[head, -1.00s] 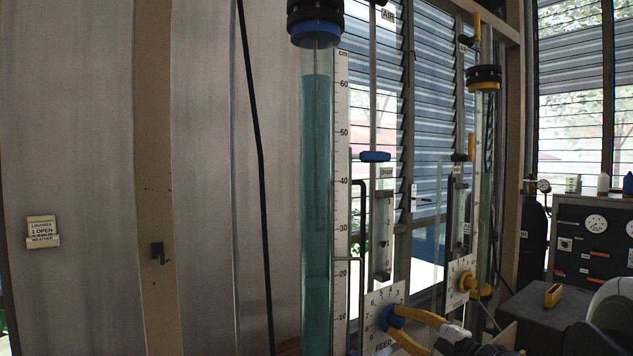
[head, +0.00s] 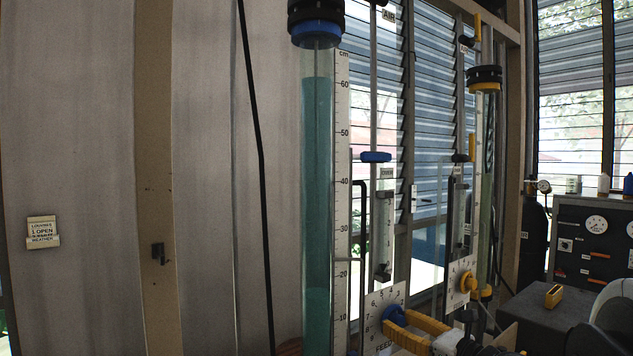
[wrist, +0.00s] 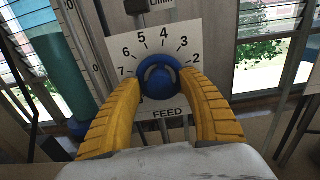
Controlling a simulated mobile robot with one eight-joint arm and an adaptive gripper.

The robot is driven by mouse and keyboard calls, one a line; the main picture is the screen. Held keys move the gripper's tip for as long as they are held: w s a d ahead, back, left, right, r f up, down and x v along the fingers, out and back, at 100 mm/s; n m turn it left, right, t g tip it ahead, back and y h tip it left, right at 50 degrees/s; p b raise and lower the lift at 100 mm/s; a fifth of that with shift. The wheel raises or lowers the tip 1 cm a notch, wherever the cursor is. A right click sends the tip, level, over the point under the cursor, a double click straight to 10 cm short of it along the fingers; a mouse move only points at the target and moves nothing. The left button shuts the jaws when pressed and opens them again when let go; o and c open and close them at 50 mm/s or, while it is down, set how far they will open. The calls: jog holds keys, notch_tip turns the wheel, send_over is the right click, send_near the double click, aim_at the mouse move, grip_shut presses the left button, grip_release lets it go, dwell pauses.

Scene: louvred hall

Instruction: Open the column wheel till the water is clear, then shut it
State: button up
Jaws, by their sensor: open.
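The clear column (head: 318,180) holds blue-green water up to just above the 60 mark of its cm scale. A lighter, brighter zone fills its bottom below about 15; the water above is darker. The blue FEED wheel (head: 392,318) sits on a white numbered dial plate (head: 380,300) at the column's lower right; it also shows in the wrist view (wrist: 158,76). My gripper (wrist: 160,82) has its two yellow fingers on either side of this wheel. They are apart, and contact with the rim is unclear. A blue wheel (head: 375,157) is higher up, above an OVER label.
A second column (head: 485,150) with a yellow wheel (head: 467,281) and its own dial stands to the right. A dark bench with a yellow object (head: 553,295) and a gauge panel (head: 596,224) is farther right. A black cable (head: 258,150) hangs left of the column.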

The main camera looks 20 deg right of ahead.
jog(key=v, duration=0.6)
jog(key=shift+s, duration=0.4)
jog(key=shift+d, duration=0.15)
jog(key=v, duration=1.2)
jog(key=shift+c, duration=0.5)
dwell(1.2)
